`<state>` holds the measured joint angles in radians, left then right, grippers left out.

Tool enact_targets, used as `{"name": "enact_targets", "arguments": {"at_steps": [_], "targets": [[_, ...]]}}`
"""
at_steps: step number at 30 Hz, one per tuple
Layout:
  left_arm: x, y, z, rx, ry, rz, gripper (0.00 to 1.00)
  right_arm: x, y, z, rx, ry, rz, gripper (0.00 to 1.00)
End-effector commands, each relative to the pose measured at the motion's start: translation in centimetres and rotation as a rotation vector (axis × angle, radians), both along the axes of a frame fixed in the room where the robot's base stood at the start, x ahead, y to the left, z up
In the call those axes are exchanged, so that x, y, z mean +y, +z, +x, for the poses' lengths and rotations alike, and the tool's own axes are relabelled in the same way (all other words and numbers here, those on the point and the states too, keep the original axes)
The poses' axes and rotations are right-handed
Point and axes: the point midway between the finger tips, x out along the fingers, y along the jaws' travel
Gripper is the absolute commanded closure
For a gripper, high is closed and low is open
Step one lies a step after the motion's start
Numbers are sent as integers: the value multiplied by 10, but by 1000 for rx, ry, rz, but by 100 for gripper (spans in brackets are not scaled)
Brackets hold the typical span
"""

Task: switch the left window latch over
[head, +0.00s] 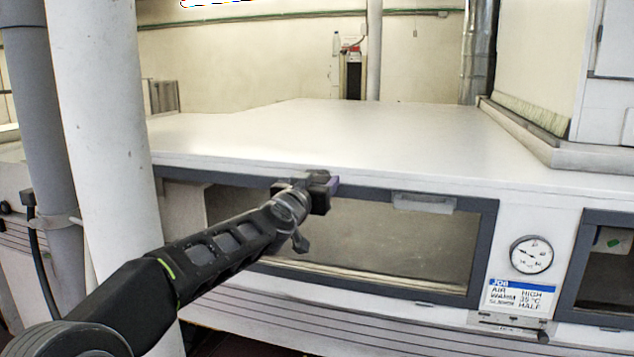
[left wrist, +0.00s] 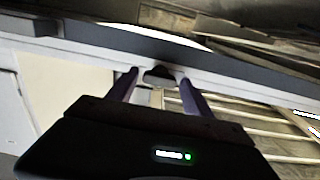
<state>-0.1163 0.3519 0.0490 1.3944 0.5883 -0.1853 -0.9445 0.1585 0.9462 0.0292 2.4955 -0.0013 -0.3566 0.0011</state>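The left window (head: 400,245) is a long dark-framed pane in the front of the white machine. My left gripper (head: 328,188) is at the top bar of its frame and hides that part of the bar in the head view. In the left wrist view, a small dark knob-like piece (left wrist: 160,74), apparently the latch, sits between the tips of my left gripper (left wrist: 158,78). The two fingers stand apart on either side of it; I cannot tell whether they touch it. Its turned position is not clear. My right gripper is not in view.
A grey handle-like plate (head: 423,202) is on the frame to the right of my gripper. A round gauge (head: 531,255) and a job card (head: 518,298) are further right, then a second window (head: 606,270). A white post (head: 105,130) stands at the left. The machine's top (head: 340,140) is clear.

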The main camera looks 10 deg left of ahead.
Motion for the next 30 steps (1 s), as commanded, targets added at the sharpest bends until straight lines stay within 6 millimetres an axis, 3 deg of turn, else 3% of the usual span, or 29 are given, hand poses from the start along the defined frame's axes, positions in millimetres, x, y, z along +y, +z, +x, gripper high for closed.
{"name": "enact_targets", "arguments": {"at_steps": [18,30], "targets": [[0,0,0,0,0,0,92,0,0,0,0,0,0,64],[0,0,0,3,0,-47,93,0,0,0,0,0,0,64]]}}
